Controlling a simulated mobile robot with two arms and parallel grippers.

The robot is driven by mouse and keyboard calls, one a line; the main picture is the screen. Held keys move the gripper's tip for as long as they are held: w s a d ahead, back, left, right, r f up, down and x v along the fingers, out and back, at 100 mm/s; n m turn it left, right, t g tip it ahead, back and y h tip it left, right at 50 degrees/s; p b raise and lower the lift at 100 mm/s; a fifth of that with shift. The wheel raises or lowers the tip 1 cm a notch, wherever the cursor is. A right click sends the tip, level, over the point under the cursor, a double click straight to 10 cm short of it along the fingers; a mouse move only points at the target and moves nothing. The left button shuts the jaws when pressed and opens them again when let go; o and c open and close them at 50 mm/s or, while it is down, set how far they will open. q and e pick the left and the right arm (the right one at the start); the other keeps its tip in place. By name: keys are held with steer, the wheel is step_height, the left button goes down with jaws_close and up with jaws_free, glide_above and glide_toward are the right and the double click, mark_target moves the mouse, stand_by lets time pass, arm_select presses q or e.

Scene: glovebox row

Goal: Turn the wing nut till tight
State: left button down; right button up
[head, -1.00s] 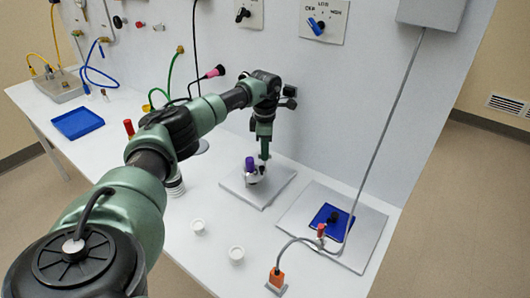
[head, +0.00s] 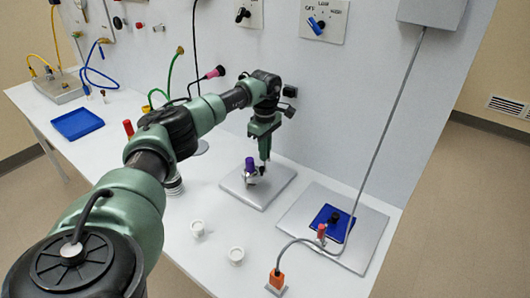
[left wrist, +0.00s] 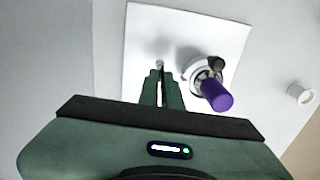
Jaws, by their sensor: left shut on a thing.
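The left gripper (head: 264,160) points down over a light metal plate (head: 266,193) at the back of the bench. In the left wrist view, its narrow fingertips (left wrist: 160,72) are closed together on a small grey piece, which I take to be the wing nut (left wrist: 160,63). The fingers hide most of it. Just beside the fingers stands a round pale fitting with a purple cylinder (left wrist: 217,95) and a black knob (left wrist: 217,64). The purple cylinder (head: 250,163) also shows in the head view, close to the left of the fingertips. My right gripper is in neither view.
An orange block (head: 276,280) lies near the front. The upright panel rises close behind.

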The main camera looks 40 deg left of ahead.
arm_select(q)
steer(key=shift+r, duration=0.15)
steer(key=c, duration=1.6)
jaws_free()
step_height(320, 180, up, 8)
steer(key=shift+f+b, duration=0.15)
steer(key=shift+b, duration=0.55)
steer(key=shift+a, duration=0.1)
